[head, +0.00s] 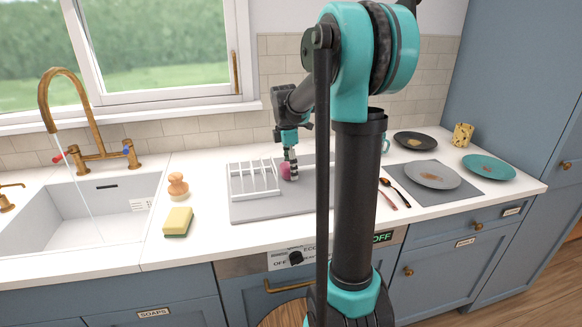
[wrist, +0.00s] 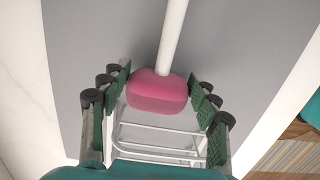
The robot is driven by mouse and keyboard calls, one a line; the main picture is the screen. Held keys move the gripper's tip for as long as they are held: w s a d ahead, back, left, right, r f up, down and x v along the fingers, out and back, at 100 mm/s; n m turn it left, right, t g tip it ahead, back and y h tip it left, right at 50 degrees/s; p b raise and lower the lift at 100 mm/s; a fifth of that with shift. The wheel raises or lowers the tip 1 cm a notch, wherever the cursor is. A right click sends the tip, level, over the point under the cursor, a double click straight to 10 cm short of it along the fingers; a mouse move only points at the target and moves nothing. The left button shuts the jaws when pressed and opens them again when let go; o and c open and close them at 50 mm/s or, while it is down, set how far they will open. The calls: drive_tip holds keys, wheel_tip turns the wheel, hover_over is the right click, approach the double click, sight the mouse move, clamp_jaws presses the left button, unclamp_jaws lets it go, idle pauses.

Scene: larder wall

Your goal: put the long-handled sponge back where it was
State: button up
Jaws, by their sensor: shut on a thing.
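The long-handled sponge has a pink head (wrist: 157,90) and a white handle (wrist: 173,38). In the wrist view the head sits between the fingers of my gripper (wrist: 158,100), and the handle runs up out of the picture. My gripper (head: 290,168) is shut on the pink head. In the head view the pink head (head: 285,172) shows low over the grey draining mat (head: 265,207), just right of the white dish rack (head: 253,180). I cannot tell whether the sponge touches the mat. My arm hides part of the mat and most of the handle.
To the left are a yellow sponge (head: 178,222), a wooden brush (head: 178,186) and the sink (head: 80,212) with running water.

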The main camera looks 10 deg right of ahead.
drive_tip(key=shift+f, duration=0.1)
drive_tip(key=o, duration=1.4)
drive_tip(key=shift+c, duration=0.2)
wheel_tip(320, 180, up, 12)
drive_tip(key=a, duration=0.1)
